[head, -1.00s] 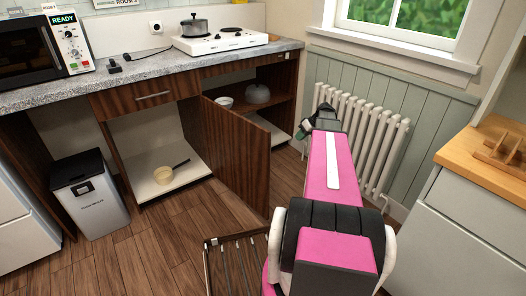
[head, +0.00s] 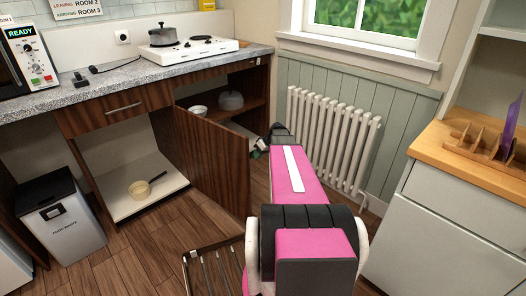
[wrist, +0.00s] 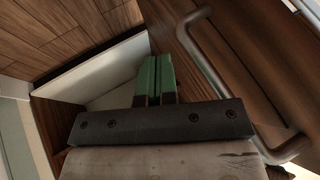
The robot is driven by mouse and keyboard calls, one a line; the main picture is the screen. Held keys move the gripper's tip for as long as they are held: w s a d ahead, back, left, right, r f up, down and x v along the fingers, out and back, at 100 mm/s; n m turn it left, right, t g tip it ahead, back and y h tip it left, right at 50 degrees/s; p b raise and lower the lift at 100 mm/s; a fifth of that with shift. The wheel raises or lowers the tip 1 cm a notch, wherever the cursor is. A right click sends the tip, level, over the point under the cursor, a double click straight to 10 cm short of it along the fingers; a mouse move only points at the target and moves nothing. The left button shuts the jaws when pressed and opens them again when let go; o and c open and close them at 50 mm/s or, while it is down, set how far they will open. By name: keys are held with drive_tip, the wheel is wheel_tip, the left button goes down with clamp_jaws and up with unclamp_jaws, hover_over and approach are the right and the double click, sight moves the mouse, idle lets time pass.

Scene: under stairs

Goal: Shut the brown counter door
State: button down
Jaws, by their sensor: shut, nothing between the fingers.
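The brown counter door (head: 213,165) stands open, jutting out from the counter into the room. My gripper (head: 262,148) is past the door's free edge, on its right in the head view, near the open cabinet and mostly hidden by my arm. In the wrist view, the green fingers (wrist: 155,75) are together and empty. A dark bar handle (wrist: 215,75) on a brown wooden panel is just right of them; I cannot tell whether they touch the panel.
The open cabinet holds a bowl (head: 199,110) and a kettle (head: 231,101). A radiator (head: 330,135) stands right of my arm. A slatted rack (head: 213,270) is on the floor in front. A bin (head: 62,220) is at left. A wooden-topped cabinet (head: 445,220) stands at right.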

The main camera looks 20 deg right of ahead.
drive_tip(key=shift+s+a, duration=0.3)
drive_tip(key=shift+a, duration=0.6)
